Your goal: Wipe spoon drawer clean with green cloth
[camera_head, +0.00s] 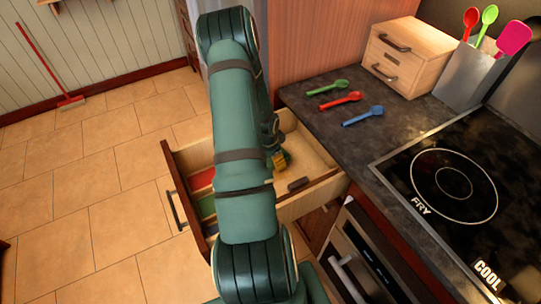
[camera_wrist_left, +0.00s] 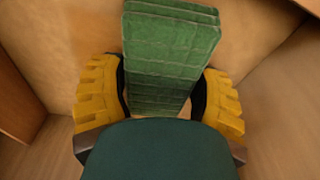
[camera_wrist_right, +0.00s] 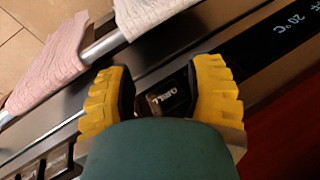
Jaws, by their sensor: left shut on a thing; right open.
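The spoon drawer (camera_head: 320,192) is pulled open below the counter; its left part has red, green and blue sections, and my left arm covers its middle. My left gripper (camera_head: 280,160) is down inside the drawer's right part, its yellow fingertips just showing past the arm. In the left wrist view, the left gripper (camera_wrist_left: 160,98) is shut on the folded green cloth (camera_wrist_left: 170,50), close to the wooden drawer surfaces. The cloth is hidden in the head view. My right gripper (camera_wrist_right: 163,92) is open and empty in front of the oven.
A green spoon (camera_head: 328,87), a red spoon (camera_head: 341,101) and a blue spoon (camera_head: 363,116) lie on the dark counter (camera_head: 300,98). A cooktop (camera_head: 410,170) is at right. Towels (camera_wrist_right: 50,60) hang near the right gripper.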

